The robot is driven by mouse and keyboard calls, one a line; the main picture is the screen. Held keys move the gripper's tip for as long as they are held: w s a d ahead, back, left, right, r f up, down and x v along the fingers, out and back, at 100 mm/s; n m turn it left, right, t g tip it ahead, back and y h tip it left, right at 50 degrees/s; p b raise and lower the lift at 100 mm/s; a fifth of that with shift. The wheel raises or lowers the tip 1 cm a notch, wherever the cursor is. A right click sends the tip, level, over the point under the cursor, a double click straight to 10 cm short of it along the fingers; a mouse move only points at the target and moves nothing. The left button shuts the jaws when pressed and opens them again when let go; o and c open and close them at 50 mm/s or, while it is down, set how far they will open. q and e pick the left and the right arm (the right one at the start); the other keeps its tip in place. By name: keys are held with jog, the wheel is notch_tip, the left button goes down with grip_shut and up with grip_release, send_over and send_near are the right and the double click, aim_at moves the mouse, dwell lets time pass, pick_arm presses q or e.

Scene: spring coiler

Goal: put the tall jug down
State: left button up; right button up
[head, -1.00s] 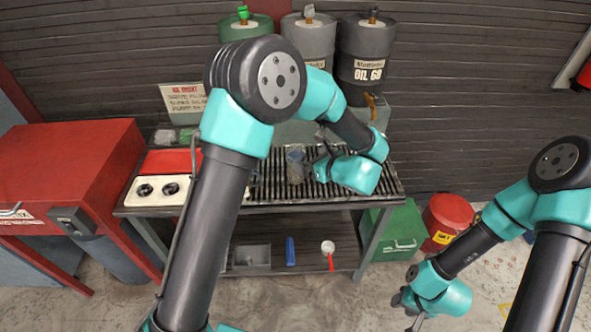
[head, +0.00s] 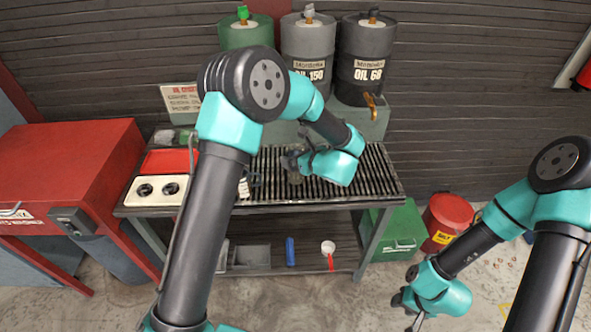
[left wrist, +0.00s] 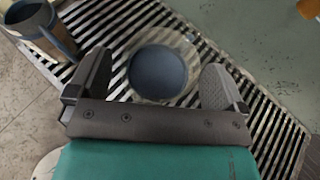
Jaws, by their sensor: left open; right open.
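A round, clear-walled vessel with a blue-grey inside, likely the tall jug (left wrist: 160,72), stands on the slatted grate in the left wrist view. My left gripper (left wrist: 158,82) is open, with one finger on each side of it and visible gaps to both. In the head view my left gripper (head: 303,164) is over the middle of the grate, and the vessel is mostly hidden there. A second container (left wrist: 38,32) with a blue rim and handle stands at the upper left of the wrist view. My right gripper (head: 408,303) is open and empty, low at the right.
The slatted bench grate (head: 370,175) is clear to the right. Oil drums (head: 308,45) stand behind it. A lower shelf (head: 310,255) holds small items.

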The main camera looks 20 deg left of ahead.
pick_arm(q)
jog(key=shift+w+a+f, duration=0.25)
jog(key=shift+w+a, duration=0.15)
jog(key=shift+a, duration=0.15)
jog(key=shift+c, duration=0.3)
jog(key=c, duration=1.4)
jog(key=shift+r, duration=0.1)
jog(key=shift+r, duration=0.55)
jog(key=shift+s+d+r, duration=0.1)
jog(key=shift+s+r, duration=0.15)
jog(key=shift+r, duration=0.35)
jog(key=shift+s+d+r, duration=0.1)
jog(key=shift+s+r, duration=0.15)
jog(key=shift+r, duration=0.35)
jog(key=s+d, duration=0.1)
jog(key=s, duration=0.3)
jog(key=s+d+r, duration=0.1)
jog(key=s, duration=0.4)
jog(key=s+d, duration=0.2)
jog(key=s, duration=0.3)
jog(key=shift+s+r, duration=0.15)
jog(key=shift+s, duration=0.1)
